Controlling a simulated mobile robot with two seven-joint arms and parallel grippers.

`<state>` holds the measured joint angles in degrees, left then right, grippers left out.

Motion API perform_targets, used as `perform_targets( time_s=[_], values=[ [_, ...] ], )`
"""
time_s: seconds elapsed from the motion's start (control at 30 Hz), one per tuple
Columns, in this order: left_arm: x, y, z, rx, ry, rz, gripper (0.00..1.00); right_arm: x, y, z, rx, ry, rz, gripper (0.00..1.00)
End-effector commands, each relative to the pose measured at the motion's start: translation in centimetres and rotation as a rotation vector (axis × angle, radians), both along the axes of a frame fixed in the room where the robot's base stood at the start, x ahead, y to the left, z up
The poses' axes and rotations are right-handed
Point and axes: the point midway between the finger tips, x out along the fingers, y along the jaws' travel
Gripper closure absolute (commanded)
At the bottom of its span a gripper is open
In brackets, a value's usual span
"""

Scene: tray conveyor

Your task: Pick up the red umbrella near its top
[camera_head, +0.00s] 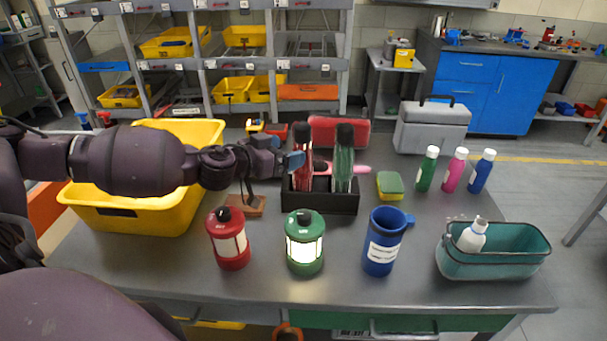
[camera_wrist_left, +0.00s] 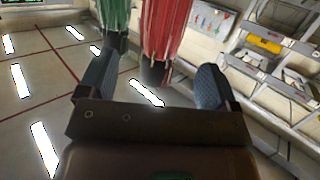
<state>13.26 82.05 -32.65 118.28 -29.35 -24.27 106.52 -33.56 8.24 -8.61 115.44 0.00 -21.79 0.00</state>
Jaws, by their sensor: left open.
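The red umbrella (camera_head: 303,172) stands folded and upright in the left part of a black holder (camera_head: 320,202), its dark top uppermost. A folded green umbrella (camera_head: 344,170) stands to its right in the same holder. My left gripper (camera_head: 291,161) comes in from the left and is at the red umbrella's upper part. In the left wrist view, the red umbrella (camera_wrist_left: 168,32) has its dark end between the two open fingers of the gripper (camera_wrist_left: 150,88). The green umbrella (camera_wrist_left: 115,15) is off to the left there. Contact cannot be told. My right gripper is not in view.
A yellow bin (camera_head: 130,213) stands under my left arm. A red lantern (camera_head: 229,240), a green lantern (camera_head: 304,255) and a blue mug (camera_head: 382,243) stand in front of the holder. A sponge (camera_head: 390,184) and bottles are to the right. The table's front right is clear beyond the teal basket (camera_head: 500,268).

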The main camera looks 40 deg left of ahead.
Motion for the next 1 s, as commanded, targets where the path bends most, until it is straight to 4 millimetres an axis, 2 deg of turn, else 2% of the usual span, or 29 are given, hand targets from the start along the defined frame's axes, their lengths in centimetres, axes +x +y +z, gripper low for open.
perform_targets(
  time_s=[0.37,0.8,1.0],
  values=[
    [1.3,-0.3,-0.2,0.001,-0.001,0.001,0.16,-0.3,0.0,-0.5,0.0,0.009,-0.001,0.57],
    [4.9,-1.2,-1.0,0.0,-0.001,0.0,0.16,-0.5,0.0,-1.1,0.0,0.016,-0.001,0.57],
    [5.6,-1.3,-1.1,0.001,0.0,0.001,0.16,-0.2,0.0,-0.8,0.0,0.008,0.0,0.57]
  ],
)
